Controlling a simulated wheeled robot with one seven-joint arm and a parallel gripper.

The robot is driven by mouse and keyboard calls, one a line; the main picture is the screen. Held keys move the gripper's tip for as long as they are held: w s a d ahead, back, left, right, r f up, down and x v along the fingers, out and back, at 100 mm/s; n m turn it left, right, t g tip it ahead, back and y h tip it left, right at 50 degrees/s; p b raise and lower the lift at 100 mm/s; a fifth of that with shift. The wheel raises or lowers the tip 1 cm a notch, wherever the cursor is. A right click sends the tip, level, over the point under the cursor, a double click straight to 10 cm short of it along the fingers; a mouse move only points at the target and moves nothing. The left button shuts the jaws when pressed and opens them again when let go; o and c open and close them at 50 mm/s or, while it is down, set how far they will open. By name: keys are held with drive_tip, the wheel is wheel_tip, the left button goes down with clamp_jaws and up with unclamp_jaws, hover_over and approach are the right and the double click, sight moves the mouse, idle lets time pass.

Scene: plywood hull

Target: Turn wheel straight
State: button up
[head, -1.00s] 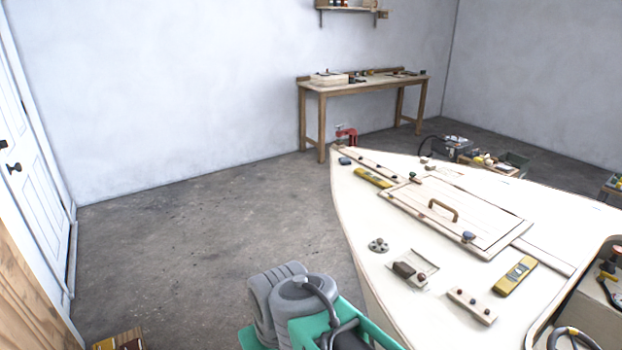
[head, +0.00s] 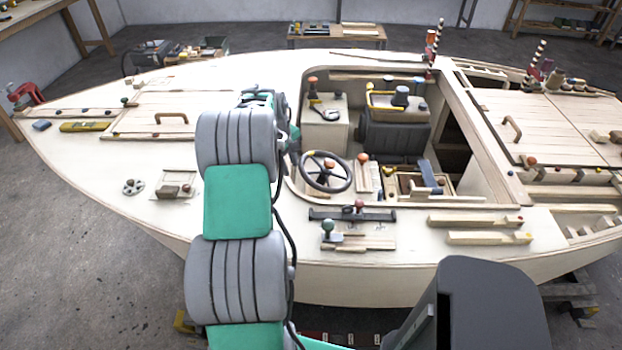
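My arm rises from the bottom of the picture, left of the wheel. Its far end is just left of and beyond the wheel, apart from it in the picture. The fingers of my gripper cannot be made out behind the arm's links, and I see nothing held. The wheel's rim is in full view.
A block with a red-topped lever (head: 362,174) stands right beside the wheel. A pale console (head: 324,128) is behind it. A dark bar with a red knob (head: 352,214) lies on the near deck. The cockpit's raised edge surrounds the wheel's near side.

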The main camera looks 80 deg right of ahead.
hover_over(311, 181)
drive_tip(key=a, duration=0.2)
drive_tip(key=x, duration=0.7)
drive_tip(key=p+x, duration=0.1)
drive_tip(key=x, duration=0.1)
drive_tip(key=shift+w+d+f, duration=0.1)
drive_tip(key=shift+w+f, duration=0.25)
drive_tip(key=shift+w, duration=0.05)
clamp_jaws()
idle(0.3)
